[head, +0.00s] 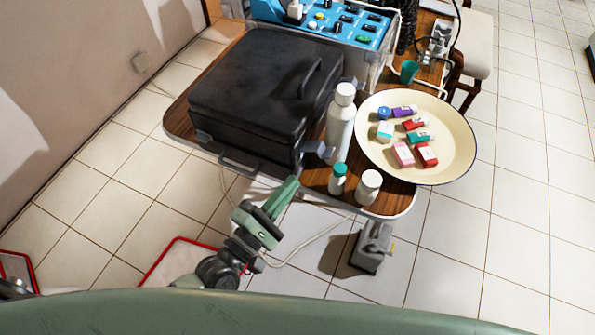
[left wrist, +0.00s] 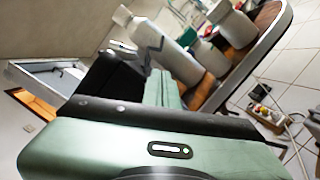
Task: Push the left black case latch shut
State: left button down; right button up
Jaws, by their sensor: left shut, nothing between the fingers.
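The black case (head: 250,85) lies closed on the wooden tray table in the head view. A grey latch piece (head: 203,137) sits at its front left corner. Another grey latch piece (head: 318,149) sticks out from its front right corner; I cannot tell whether either is fastened. My left gripper (head: 291,186) is shut and empty, just off the table's front edge, below the right-hand piece and apart from it. In the left wrist view, the green fingers (left wrist: 164,88) point towards the table, with a dark part of the case (left wrist: 112,77) left of them. My right gripper is out of view.
A tall white bottle (head: 340,125) stands close to the case's right side. Two small bottles, one green-capped (head: 338,180) and one white (head: 369,186), stand near the front edge. A cream bowl (head: 455,155) holds several small boxes.

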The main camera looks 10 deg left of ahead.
aim_at(317, 149)
pick_arm(q)
jog(key=p+x, duration=0.1)
jog(key=x, duration=0.6)
jog(key=shift+w+d+r, duration=0.15)
jog(key=shift+w, duration=0.05)
jog(key=shift+w+d, duration=0.4)
jog(key=shift+w, duration=0.2)
